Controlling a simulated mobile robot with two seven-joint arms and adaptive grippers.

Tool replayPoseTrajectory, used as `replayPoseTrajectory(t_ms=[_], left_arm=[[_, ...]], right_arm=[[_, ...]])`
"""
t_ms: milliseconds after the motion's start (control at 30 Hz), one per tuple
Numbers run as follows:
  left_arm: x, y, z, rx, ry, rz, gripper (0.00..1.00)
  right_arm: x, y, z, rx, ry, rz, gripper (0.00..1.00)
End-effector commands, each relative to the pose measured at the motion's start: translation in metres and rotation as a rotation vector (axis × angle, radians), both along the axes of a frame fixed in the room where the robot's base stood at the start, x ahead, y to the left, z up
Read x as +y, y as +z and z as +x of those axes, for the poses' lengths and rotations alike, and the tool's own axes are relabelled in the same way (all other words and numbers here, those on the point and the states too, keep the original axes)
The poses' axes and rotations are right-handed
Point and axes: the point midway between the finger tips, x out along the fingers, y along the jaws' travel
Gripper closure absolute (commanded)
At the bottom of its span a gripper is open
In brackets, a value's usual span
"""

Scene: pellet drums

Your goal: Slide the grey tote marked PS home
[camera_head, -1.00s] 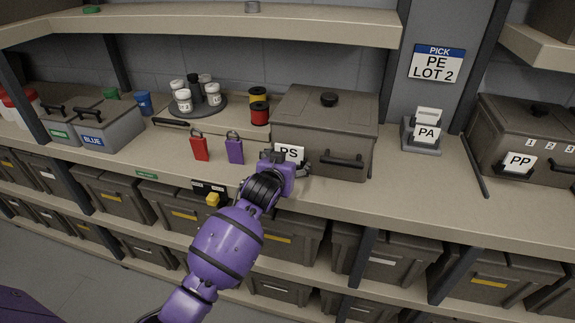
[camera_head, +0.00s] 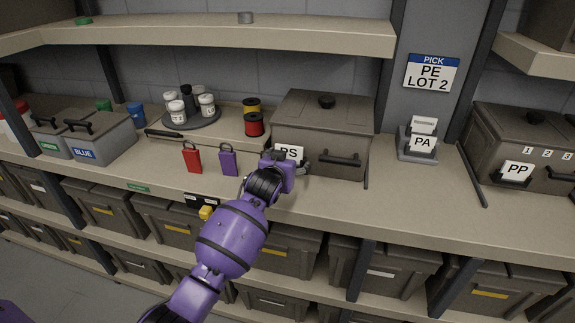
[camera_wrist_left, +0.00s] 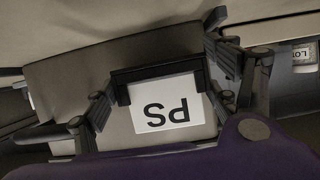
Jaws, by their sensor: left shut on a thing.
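The grey tote marked PS (camera_head: 326,133) stands on the shelf top with its lid on. Its white PS card (camera_head: 290,152) is on the left of its front, and a black handle (camera_head: 340,161) is on the right. My left gripper (camera_head: 287,172) is at the card's end of the front and partly hides it. My right gripper is not in view.
Red (camera_head: 192,158) and purple (camera_head: 228,160) tags stand left of the gripper. Spools (camera_head: 253,123) and a turntable of jars (camera_head: 190,118) are behind. A PA card stand (camera_head: 418,146) is to the right, then a PP tote (camera_head: 530,140). Bare shelf lies in front.

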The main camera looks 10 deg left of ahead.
Motion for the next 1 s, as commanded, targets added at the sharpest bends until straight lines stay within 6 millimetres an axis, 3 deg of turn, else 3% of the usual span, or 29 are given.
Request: replayPoseTrajectory(t_ms=[633,1000], left_arm=[[-0.002,-0.001,0.056,0.000,0.000,0.001,0.78],[-0.001,0.002,0.060,-0.003,0.000,0.001,0.78]], right_arm=[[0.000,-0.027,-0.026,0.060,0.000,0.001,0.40],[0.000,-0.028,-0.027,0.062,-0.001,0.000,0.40]])
